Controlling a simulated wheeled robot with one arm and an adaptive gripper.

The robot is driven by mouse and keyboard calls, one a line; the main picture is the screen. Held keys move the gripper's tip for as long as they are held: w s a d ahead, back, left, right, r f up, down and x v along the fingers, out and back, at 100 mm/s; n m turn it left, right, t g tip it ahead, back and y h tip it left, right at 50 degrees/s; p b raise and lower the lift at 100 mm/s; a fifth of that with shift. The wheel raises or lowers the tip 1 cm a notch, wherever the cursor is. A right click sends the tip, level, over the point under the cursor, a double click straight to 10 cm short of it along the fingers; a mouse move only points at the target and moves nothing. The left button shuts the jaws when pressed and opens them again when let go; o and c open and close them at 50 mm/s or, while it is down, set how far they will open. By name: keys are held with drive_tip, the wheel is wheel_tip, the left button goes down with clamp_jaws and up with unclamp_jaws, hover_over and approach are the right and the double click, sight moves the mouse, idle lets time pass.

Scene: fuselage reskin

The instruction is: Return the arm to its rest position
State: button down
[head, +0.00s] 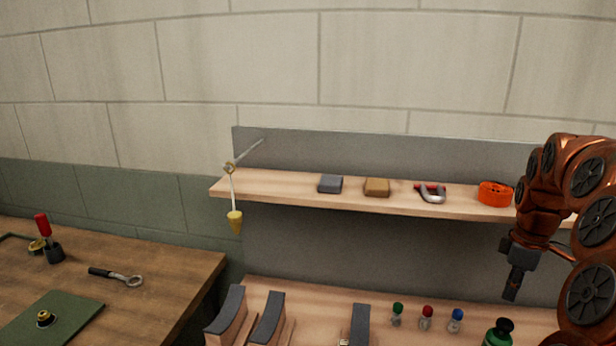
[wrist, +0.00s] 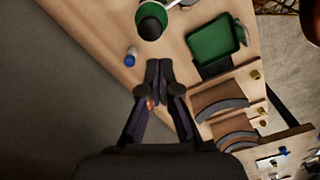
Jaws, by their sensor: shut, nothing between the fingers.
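My arm (head: 545,190) is folded at the right side of the head view, in copper-coloured links. My gripper (head: 513,288) hangs from it, pointing down, in front of the grey back panel and below the upper shelf. In the wrist view my gripper (wrist: 158,72) has its two dark fingers together at the tips, with nothing between them. It is over the lower wooden surface and apart from the objects there.
The upper shelf (head: 280,190) holds a grey block, a tan block, a shackle and an orange roll (head: 495,194). Below stand curved blocks (head: 268,318), small capped bottles (head: 426,318) and a green bottle (head: 498,333) near my arm. A wooden table (head: 170,270) is left.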

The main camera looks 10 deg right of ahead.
drive_tip(key=s+a+m, duration=0.1)
drive_tip(key=s+a, duration=0.2)
drive_tip(key=a, duration=0.7)
drive_tip(key=s+a+m, duration=0.1)
drive_tip(key=s+a, duration=0.2)
drive_tip(key=a, duration=0.7)
drive_tip(key=s+a+f+m+g, duration=0.1)
drive_tip(key=s+a+f+m, duration=0.1)
drive_tip(key=s+a, duration=0.3)
drive_tip(key=s+a+f+m, duration=0.2)
drive_tip(key=s+a+m, duration=0.2)
drive_tip(key=s, duration=0.9)
drive_tip(key=shift+a+f+g+p, duration=0.3)
drive_tip(key=shift+a+f+g, duration=0.1)
drive_tip(key=shift+a, duration=0.45)
